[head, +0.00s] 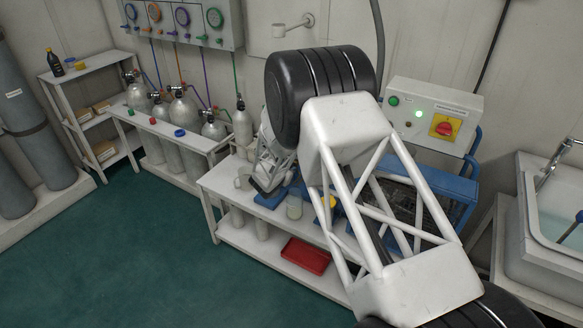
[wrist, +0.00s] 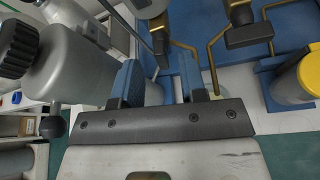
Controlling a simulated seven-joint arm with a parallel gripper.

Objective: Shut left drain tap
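In the wrist view, two brass pipes run over a blue plate (wrist: 205,65), each with a dark fitting. The left fitting (wrist: 158,38) is just past my fingers and partly cut off by the top edge; I take it as the left drain tap. The right fitting (wrist: 242,32) hangs further right, with a dark block at its lower end. My gripper (wrist: 160,82) is open, with its two blue-padded fingers apart and no object clearly held between them. In the head view my gripper (head: 265,182) is low over the bench, and my arm hides the taps.
A grey cylinder (wrist: 75,68) with a black knob is close left of my fingers. A yellow-capped container (wrist: 300,78) stands right. In the head view, a red tray (head: 305,256) is on the lower shelf of the bench, and gas cylinders (head: 185,112) stand left.

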